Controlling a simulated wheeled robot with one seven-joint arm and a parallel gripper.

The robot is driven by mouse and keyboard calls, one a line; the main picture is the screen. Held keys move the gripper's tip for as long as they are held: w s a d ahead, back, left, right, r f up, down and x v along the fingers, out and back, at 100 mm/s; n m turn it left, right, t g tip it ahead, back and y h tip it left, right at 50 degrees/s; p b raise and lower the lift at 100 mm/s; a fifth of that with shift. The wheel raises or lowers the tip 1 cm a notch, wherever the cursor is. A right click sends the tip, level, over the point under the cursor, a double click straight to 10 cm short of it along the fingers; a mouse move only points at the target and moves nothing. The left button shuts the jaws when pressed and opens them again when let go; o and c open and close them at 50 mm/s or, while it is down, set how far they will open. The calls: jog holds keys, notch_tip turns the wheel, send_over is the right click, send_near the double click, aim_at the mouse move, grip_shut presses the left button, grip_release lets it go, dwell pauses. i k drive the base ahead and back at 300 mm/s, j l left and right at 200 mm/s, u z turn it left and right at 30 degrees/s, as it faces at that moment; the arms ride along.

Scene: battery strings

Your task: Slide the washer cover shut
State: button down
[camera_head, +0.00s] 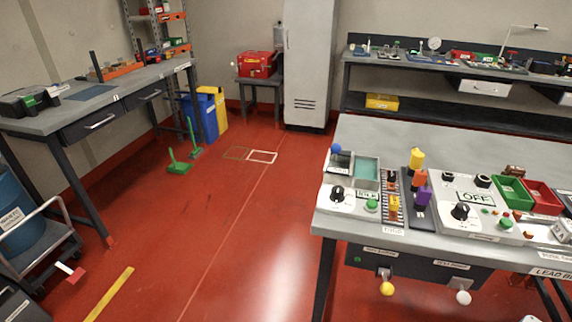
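On the bench at the right stands a small box with a teal-coloured area (368,169) and a dark slate plate (341,161) to its left. A blue ball knob (336,149) stands at the plate's back edge. This may be the washer box and its cover; no readable label confirms it. The teal area lies uncovered beside the plate. I cannot make out any washers. My gripper is not in view.
The bench (440,140) also carries black dials, an orange, a purple and a yellow block, and green (513,193) and red (543,197) bins. Yellow (387,288) and white ball knobs hang below its front. Red floor (220,220) is clear to the left.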

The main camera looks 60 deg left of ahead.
aim_at(335, 149)
jog(key=u, duration=0.45)
jog(key=j+u, duration=0.1)
jog(key=u, duration=0.8)
jog(key=j+u, duration=0.1)
jog(key=u, duration=0.4)
jog(key=i+l+u, duration=0.1)
jog(key=i, duration=0.3)
